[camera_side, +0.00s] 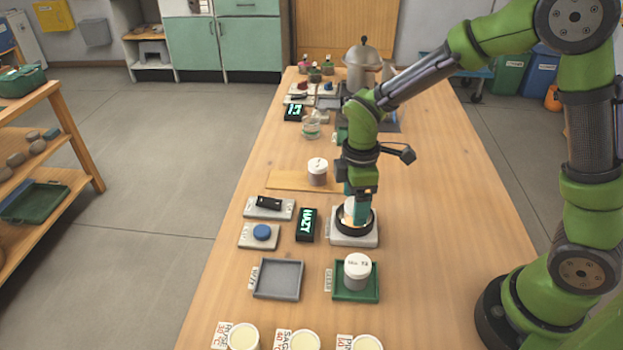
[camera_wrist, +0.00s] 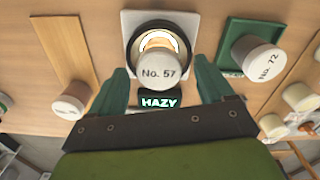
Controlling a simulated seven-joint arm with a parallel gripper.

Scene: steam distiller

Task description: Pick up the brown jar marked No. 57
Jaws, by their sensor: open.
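The jar marked No. 57 (camera_wrist: 159,68) has a white lid and a brownish body. It stands upright on a lit round ring on a pale square base (camera_wrist: 129,20). In the side view the jar (camera_side: 349,211) is partly hidden by my gripper. My gripper (camera_wrist: 160,76) is open, its teal fingers on either side of the lid in the wrist view, with a gap showing on both sides. In the side view my gripper (camera_side: 358,204) points down at the jar. I cannot tell how far down the fingers reach beside it.
A jar marked No. 72 (camera_side: 357,269) stands on a green tray (camera_side: 340,296). Another jar (camera_side: 317,172) stands on a wooden board (camera_side: 285,181). A display reading HAZY (camera_side: 306,225), a blue button (camera_side: 262,232) and an empty grey tray (camera_side: 278,279) lie left. The table's right side is clear.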

